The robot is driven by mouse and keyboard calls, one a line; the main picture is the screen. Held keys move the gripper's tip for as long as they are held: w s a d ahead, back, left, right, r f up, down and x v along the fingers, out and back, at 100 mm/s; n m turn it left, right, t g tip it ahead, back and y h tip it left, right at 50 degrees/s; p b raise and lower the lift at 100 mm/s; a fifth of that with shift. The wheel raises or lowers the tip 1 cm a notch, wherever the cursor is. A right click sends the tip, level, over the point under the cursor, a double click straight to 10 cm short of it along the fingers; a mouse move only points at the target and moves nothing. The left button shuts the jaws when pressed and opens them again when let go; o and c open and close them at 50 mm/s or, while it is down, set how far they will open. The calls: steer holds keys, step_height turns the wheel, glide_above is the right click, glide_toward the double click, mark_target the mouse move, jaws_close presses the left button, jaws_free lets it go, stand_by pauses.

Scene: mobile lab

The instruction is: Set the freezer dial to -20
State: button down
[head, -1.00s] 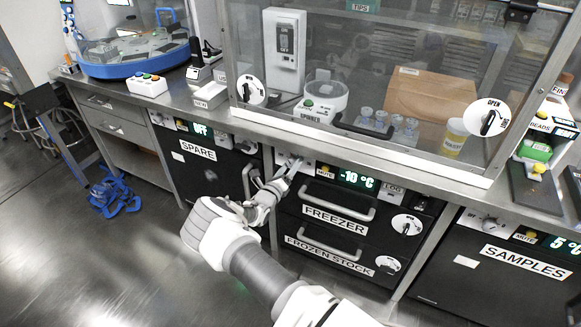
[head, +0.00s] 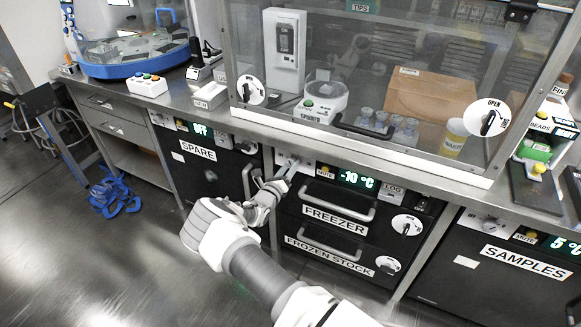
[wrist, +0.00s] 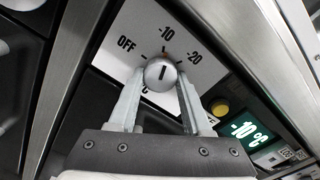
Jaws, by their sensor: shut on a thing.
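The freezer dial (wrist: 161,72) is a round grey knob on a white plate marked OFF, -10 and -20, seen in the wrist view. The dark line on its face points at -10. My gripper (wrist: 160,84) has one finger on each side of the knob and is shut on it. In the head view my gripper (head: 291,170) reaches the left end of the freezer's panel and hides most of the dial there. The freezer display (head: 357,179) reads -10 °C in green, and it reads the same in the wrist view (wrist: 246,130).
A yellow MUTE button (wrist: 220,107) sits between dial and display. The FREEZER drawer (head: 334,216) with its bar handle is below the panel. The steel bench edge (head: 400,165) overhangs it. The SPARE unit (head: 197,150) is left, the SAMPLES unit (head: 510,258) right.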

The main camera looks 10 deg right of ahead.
steer(key=m, duration=1)
steer(key=shift+w+a+p, duration=0.1)
steer(key=shift+p, duration=0.25)
stand_by(0.4)
steer(key=shift+c, duration=1.7)
jaws_free()
steer(key=shift+a, duration=0.1)
steer(key=p+v, duration=0.2)
steer(key=v, duration=1.5)
